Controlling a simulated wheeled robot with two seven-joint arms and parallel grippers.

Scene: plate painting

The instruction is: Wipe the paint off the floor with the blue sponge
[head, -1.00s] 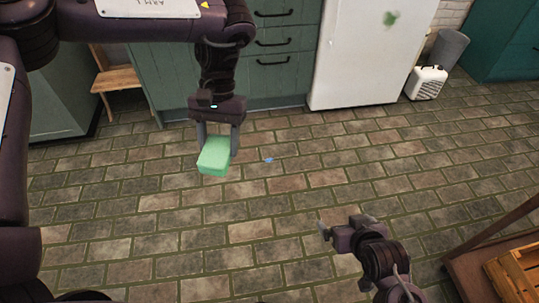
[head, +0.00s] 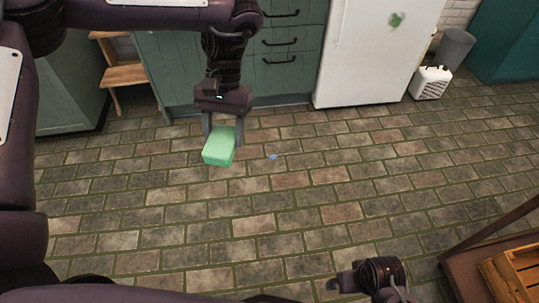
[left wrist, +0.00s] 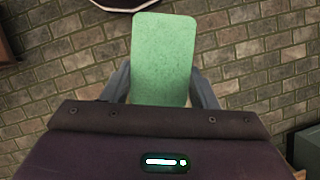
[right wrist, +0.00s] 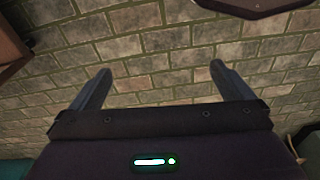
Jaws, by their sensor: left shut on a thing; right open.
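My left gripper (head: 222,135) is shut on a green sponge (head: 219,147) and holds it over the brick floor (head: 290,205); I cannot tell its exact height. In the left wrist view the green sponge (left wrist: 163,60) sits between the two fingers. No blue sponge shows. A small blue paint spot (head: 273,157) lies on the floor just right of the sponge. My right gripper (head: 338,284) is low in the head view, partly cut off by the bottom edge. In the right wrist view its fingers (right wrist: 160,70) are apart with nothing between them.
Green cabinets (head: 285,75) and a white fridge (head: 368,60) with a green smear (head: 397,19) stand at the back. A wooden crate (head: 515,272) is lower right. The middle floor is clear.

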